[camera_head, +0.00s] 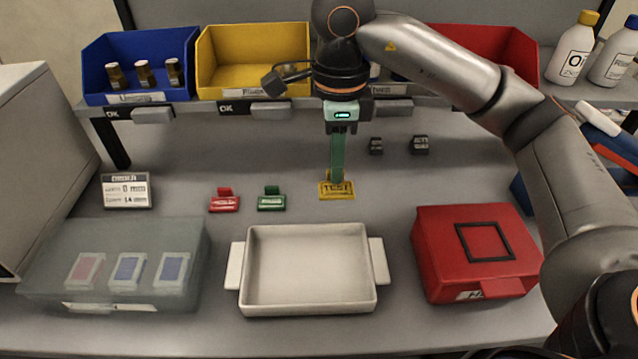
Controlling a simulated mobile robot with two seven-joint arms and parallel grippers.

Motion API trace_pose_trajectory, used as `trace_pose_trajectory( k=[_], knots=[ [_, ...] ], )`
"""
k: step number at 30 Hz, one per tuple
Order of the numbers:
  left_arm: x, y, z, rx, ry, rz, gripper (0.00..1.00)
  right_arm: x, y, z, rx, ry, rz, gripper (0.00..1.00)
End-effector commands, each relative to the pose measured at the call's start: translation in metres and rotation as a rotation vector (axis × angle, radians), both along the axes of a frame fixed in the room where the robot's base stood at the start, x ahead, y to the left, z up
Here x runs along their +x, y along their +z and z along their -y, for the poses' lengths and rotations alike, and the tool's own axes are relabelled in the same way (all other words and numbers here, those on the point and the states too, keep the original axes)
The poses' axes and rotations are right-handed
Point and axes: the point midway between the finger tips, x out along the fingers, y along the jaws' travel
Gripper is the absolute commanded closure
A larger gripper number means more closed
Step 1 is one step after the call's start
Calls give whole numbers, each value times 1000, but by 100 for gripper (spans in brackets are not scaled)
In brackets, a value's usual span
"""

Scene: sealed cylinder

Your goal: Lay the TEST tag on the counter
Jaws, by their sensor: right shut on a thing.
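The yellow TEST tag (337,191) is at the middle of the grey counter (190,172), behind the white tray. My right gripper (337,178) points straight down over it and is shut on its upper part. The tag's lettered face shows toward me. I cannot tell whether its underside touches the counter or is slightly above it. My left gripper is not in view.
Red (224,201) and green (271,199) tags stand left of the TEST tag. A white tray (235,265), a red box (470,250) and a translucent case (60,255) line the front. Blue (125,45) and yellow (250,45) bins stand behind.

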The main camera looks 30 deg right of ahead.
Motion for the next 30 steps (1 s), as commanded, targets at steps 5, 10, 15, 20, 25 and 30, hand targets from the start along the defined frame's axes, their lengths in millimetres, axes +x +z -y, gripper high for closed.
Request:
trace_pose_trajectory(
  k=[5, 10, 15, 20, 25, 30],
  knots=[
    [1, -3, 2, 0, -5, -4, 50, 33, -31, 4, 0, -2, -4, 100],
    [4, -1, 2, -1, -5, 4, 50, 52, -51, 6, 0, 1, -1, 100],
    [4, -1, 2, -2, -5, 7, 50, 59, -59, 7, 0, 0, 0, 100],
    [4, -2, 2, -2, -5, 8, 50, 64, -79, 8, 0, 1, -2, 100],
    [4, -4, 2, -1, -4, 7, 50, 64, -97, 8, 0, 1, 0, 100],
    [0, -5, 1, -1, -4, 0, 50, 65, -97, 8, 0, 1, 1, 100]
  ],
)
